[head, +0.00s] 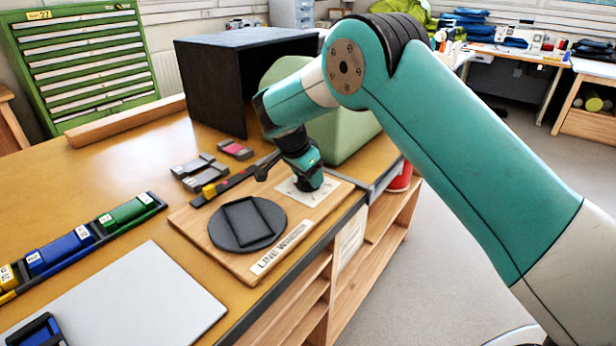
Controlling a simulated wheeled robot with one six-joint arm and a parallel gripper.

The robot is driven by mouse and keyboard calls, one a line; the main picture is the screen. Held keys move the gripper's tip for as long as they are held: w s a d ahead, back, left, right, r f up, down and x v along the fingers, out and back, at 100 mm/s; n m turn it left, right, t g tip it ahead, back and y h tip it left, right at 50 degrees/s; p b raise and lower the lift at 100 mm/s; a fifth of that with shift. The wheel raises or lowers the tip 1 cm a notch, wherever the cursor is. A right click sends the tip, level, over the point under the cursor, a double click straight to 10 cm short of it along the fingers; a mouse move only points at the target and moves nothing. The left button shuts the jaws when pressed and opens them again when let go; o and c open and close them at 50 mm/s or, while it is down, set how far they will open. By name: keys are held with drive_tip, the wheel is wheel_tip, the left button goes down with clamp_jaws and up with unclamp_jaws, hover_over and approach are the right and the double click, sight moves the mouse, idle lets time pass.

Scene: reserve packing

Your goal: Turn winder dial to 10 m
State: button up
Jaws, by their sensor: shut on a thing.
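The line winder is a wooden board (190,228) with a label reading "LINE WINDER" (278,249) along its front edge. A dark round disc with a raised square frame (250,222) sits on its left part. A white dial card (322,194) with faint marks lies on its right part. My gripper (308,182) points down over the card, shut on the winder dial. The gripper covers the dial, so its pointer and the number it is set to cannot be read.
Behind the winder stand a green rounded box (350,135) and a black open box (215,85). Small grey and coloured blocks (197,170) lie to the left. A rack of coloured cases (85,243) and a grey-white sheet (130,300) lie nearer on the table.

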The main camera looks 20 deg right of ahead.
drive_tip(key=m+g, duration=0.1)
drive_tip(key=m, duration=0.3)
drive_tip(key=shift+a+m+g, duration=0.1)
drive_tip(key=shift+m+g, duration=0.3)
idle(0.4)
drive_tip(key=o, duration=0.9)
drive_tip(key=p+v, duration=0.3)
drive_tip(key=v, duration=0.3)
drive_tip(key=shift+w+a+r, duration=0.1)
drive_tip(key=shift+r, duration=0.15)
drive_tip(key=shift+h, duration=0.3)
drive_tip(key=p+v, duration=1.1)
drive_tip(key=p, duration=0.6)
drive_tip(key=shift+f, duration=0.1)
